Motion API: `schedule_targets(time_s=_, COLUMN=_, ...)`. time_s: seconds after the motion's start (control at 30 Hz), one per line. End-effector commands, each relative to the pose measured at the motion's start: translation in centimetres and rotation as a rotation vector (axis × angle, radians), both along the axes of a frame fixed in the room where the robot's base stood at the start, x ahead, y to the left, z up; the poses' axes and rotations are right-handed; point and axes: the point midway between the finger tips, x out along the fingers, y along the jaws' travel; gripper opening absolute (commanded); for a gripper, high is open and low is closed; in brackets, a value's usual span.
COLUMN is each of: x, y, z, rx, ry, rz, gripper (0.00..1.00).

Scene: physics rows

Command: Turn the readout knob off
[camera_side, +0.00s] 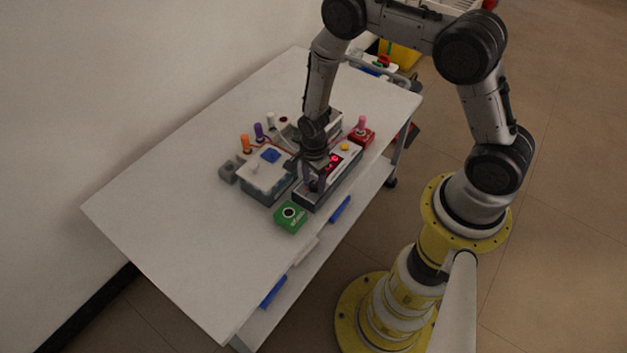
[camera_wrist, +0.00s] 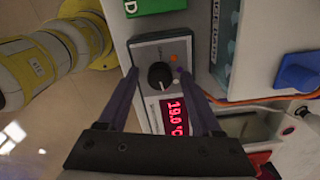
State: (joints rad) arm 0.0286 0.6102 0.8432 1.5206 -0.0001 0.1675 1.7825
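The readout box shows in the side view with a lit red display (camera_side: 334,161) and a yellow button (camera_side: 345,146) on top. In the wrist view its black round knob (camera_wrist: 160,75) sits on the grey panel, with a white pointer mark, beside a small orange light (camera_wrist: 173,58). The red display (camera_wrist: 175,117) reads about 19.0 °C. My gripper (camera_wrist: 157,74) is open, its two purple-dark fingers on either side of the knob. Whether they touch it I cannot tell.
A green box (camera_side: 290,216) stands close by at the box's near end. A white case with a blue knob (camera_side: 270,155) is just left. Orange (camera_side: 246,143) and purple (camera_side: 259,130) handles stand behind it. A red block with a pink knob (camera_side: 361,130) is right. The table's front left (camera_side: 190,240) is clear.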

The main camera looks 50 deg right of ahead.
Motion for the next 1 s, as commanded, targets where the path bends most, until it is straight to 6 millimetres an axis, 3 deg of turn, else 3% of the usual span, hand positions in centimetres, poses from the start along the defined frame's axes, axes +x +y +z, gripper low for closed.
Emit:
schedule_targets(time_s=0.07, x=0.00, y=0.00, z=0.02, rx=0.000, ry=0.000, rz=0.000, gripper=0.49)
schedule_targets(time_s=0.33, x=0.00, y=0.00, z=0.04, rx=0.000, ry=0.000, rz=0.000, gripper=0.01)
schedule_targets(time_s=0.67, x=-0.01, y=0.00, z=0.05, rx=0.000, ry=0.000, rz=0.018, gripper=0.00)
schedule_targets(time_s=1.0, x=-0.01, y=0.00, z=0.07, rx=0.000, ry=0.000, rz=0.201, gripper=0.00)
